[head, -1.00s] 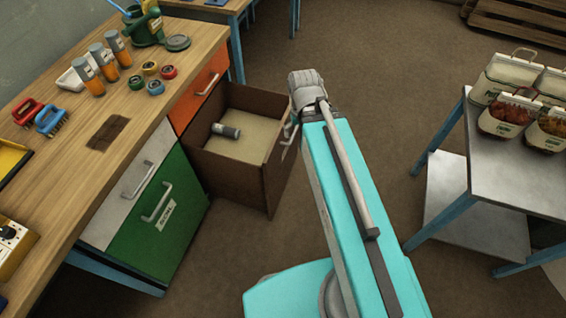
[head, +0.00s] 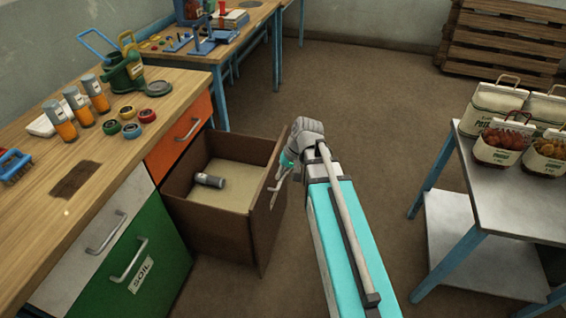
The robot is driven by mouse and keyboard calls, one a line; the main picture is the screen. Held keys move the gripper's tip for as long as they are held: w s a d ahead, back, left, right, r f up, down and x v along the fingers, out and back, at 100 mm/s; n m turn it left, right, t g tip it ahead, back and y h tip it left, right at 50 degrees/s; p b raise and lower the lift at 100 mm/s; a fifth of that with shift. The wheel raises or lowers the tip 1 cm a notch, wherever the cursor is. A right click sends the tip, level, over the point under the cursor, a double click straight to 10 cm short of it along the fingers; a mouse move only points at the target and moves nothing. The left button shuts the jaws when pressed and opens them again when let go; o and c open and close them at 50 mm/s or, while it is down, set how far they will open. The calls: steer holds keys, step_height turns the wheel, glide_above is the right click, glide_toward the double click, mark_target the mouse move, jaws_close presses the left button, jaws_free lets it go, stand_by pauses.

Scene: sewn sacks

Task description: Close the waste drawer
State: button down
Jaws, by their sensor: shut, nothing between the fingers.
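The waste drawer (head: 205,231) is a deep brown box pulled well out of the bench, below an orange drawer. Its front panel stands away from the cabinet and its label is not visible. A dark cylinder with a grey band (head: 209,181) lies inside on the pale bottom. A handle (head: 273,190) shows on the outer side of the front panel. My gripper (head: 281,181) is at that outer side, close to the handle. It is small and partly hidden by my wrist, with nothing seen in it. I cannot tell whether it touches the panel.
The bench has an orange drawer (head: 186,131), a white drawer (head: 105,232) and a green drawer labelled SOIL (head: 160,255), all shut. A metal table (head: 500,195) with sacks stands at the right.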

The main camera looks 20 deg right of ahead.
steer(key=w+d+f+m+t+y+b, duration=0.1)
steer(key=w+d+f+y+b, duration=0.15)
steer(key=w+f+b, duration=0.35)
steer(key=m+t+y+b, duration=0.4)
steer(key=t+y+b, duration=0.4)
steer(key=b, duration=1.7)
glide_toward(278, 152)
steer(key=v, duration=0.6)
steer(key=shift+d+r+g+y, duration=0.2)
steer(key=shift+r+g+y, duration=0.05)
steer(key=shift+g, duration=0.15)
steer(key=shift+a, duration=0.1)
steer(key=x, duration=1.4)
steer(key=shift+w, duration=0.15)
